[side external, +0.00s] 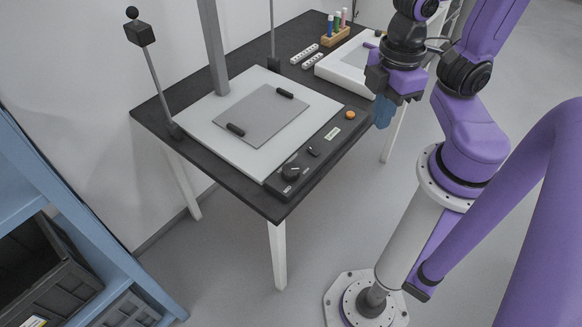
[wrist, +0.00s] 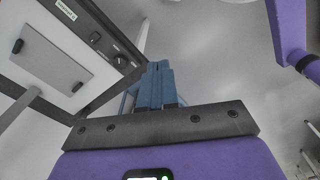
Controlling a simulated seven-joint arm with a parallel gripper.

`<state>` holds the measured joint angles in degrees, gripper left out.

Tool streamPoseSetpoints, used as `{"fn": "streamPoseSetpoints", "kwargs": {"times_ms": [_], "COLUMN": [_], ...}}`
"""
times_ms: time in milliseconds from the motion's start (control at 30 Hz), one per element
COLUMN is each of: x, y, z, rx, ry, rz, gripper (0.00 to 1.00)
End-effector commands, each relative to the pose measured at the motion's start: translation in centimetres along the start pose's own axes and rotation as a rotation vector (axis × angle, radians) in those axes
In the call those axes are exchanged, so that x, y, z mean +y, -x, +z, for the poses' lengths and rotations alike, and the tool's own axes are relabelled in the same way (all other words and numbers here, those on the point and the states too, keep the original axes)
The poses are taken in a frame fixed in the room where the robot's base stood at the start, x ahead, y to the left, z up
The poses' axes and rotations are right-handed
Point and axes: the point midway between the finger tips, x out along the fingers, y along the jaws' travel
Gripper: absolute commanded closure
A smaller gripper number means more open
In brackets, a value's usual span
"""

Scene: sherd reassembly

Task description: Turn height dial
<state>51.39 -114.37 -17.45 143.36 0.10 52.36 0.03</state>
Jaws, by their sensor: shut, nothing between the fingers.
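The black round dial (side external: 291,172) sits near the front corner of the dark control strip (side external: 325,142) along the copy stand's white baseboard. White markings lie beside it. In the wrist view the strip (wrist: 107,47) carries dark knobs at the upper left; I cannot tell for sure which is the height dial. My gripper (side external: 382,122), with blue fingers, hangs beyond the strip's far end, right of the table edge and well apart from the dial. The fingers (wrist: 157,68) are together and empty in the wrist view.
An orange button (side external: 350,114) is at the strip's other end. A grey plate (side external: 262,116) with two black bars lies on the baseboard. The stand's column (side external: 214,55) and a lamp post (side external: 157,80) rise behind. A white lightbox (side external: 347,62) stands at the back right.

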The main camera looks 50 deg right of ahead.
Motion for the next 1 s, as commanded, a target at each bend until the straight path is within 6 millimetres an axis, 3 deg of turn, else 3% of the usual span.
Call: {"fn": "streamPoseSetpoints", "kwargs": {"times_ms": [33, 233, 700, 1000], "x": [0.0, 1.0, 9.8, 14.7], "y": [0.0, -0.5, -5.3, -8.4], "z": [0.0, -1.2, -8.5, -10.5], "rx": [0.000, -0.005, -0.025, -0.028], "ry": [0.000, -0.073, -0.652, -0.950], "rz": [0.000, 0.001, 0.011, 0.016], "gripper": [0.90, 0.25, 0.25, 0.25]}}
